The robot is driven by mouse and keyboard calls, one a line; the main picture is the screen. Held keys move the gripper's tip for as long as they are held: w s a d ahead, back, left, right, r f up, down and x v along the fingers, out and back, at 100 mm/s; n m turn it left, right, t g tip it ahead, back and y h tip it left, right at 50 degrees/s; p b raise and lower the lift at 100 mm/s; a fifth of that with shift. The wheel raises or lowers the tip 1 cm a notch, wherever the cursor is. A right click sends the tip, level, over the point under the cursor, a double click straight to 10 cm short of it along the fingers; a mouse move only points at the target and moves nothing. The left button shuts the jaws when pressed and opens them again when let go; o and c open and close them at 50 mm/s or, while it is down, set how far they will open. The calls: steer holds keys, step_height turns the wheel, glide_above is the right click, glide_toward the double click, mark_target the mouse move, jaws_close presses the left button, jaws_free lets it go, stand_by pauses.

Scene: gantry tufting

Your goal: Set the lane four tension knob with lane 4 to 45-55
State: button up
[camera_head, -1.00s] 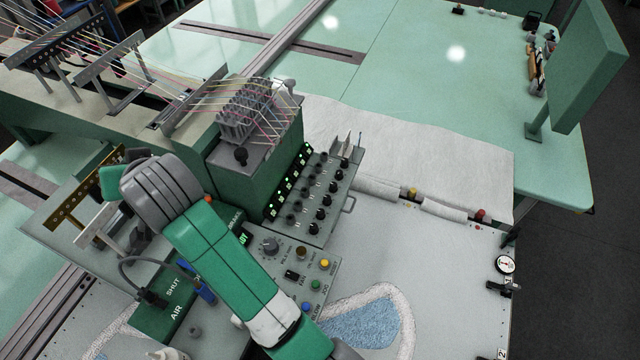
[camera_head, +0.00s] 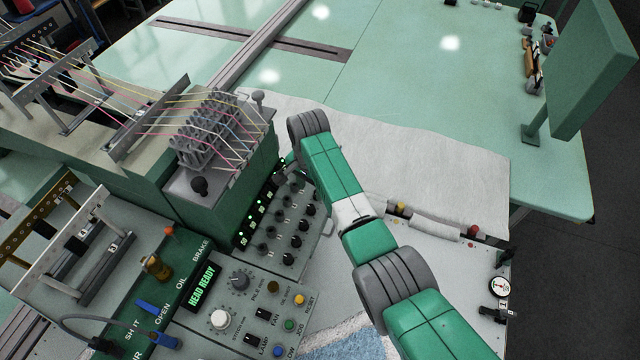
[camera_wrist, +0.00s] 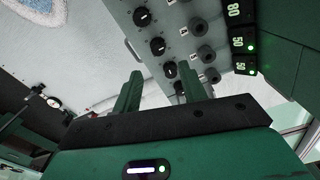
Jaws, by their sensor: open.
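The knob panel (camera_head: 300,264) on the machine's head carries rows of dark knobs beside lit green number displays (camera_head: 252,224). In the wrist view, black pointer knobs (camera_wrist: 157,46) run in a line toward my gripper (camera_wrist: 160,82), with grey knobs (camera_wrist: 205,54) beside them. The displays (camera_wrist: 241,40) stand right of these, with a green light by some. I cannot tell for sure which knob is lane four; the small labels are unclear. My gripper is open, fingers apart, by the far end of the black knob line. A farther knob (camera_wrist: 170,70) shows between the fingers.
A control box with a HEAD READY display (camera_head: 202,287), buttons and an air valve block stands at the lower left. Thread guides with taut yarns (camera_head: 190,115) rise behind the knob panel. White cloth (camera_head: 420,150) lies to the right.

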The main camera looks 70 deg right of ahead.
mark_target(311, 207)
steer(key=shift+s+d+f, duration=0.1)
steer(key=shift+a+f, duration=0.25)
step_height(311, 207, down, 7)
steer(key=shift+a+f+b, duration=0.15)
steer(key=shift+f+b, duration=0.05)
steer(key=shift+b, duration=0.7)
jaws_close()
